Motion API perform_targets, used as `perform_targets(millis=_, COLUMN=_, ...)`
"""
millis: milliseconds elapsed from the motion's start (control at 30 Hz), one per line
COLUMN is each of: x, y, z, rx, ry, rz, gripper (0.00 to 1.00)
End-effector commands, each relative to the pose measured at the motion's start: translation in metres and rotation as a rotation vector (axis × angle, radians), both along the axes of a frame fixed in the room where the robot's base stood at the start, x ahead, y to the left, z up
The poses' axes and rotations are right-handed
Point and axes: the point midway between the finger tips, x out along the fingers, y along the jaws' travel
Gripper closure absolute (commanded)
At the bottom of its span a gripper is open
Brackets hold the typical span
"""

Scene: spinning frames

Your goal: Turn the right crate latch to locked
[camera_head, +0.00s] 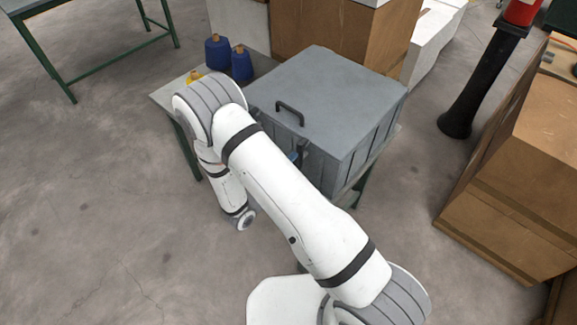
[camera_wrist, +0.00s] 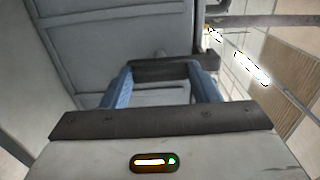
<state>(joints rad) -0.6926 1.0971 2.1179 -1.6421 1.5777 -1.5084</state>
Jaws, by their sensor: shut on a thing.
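The grey crate (camera_head: 335,90) has a closed lid with a dark handle and sits on a small table. It also fills the left and middle of the wrist view (camera_wrist: 120,25). My gripper (camera_wrist: 164,72) has blue fingers, shut on a dark bar-like latch (camera_wrist: 185,69) at the crate's wall. In the head view, a bit of my gripper (camera_head: 293,157) shows at the crate's front, by the right latch. My arm hides most of the crate's front and the latch's turn there, so I cannot tell whether it is locked.
Blue yarn cones (camera_head: 218,52) and a yellow one stand on the table (camera_head: 165,97) left of the crate. Cardboard boxes (camera_head: 520,180) stand at the right, and a black post (camera_head: 480,85) is behind them.

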Motion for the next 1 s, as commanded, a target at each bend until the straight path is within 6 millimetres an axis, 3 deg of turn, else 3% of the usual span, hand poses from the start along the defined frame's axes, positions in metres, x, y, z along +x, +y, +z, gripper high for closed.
perform_targets(millis=367, x=-0.0003, y=-0.002, z=-0.0026, rx=-0.003, ry=0.011, rz=-0.006, gripper=0.86)
perform_targets(millis=400, x=-0.0003, y=-0.0022, z=-0.0027, rx=-0.003, ry=0.011, rz=-0.006, gripper=0.42)
perform_targets(millis=633, x=0.0005, y=-0.0036, z=-0.0017, rx=-0.003, ry=0.007, rz=-0.01, gripper=0.24)
perform_targets(millis=1000, x=-0.0064, y=0.0052, z=-0.0022, rx=-0.002, ry=0.005, rz=-0.008, gripper=0.24)
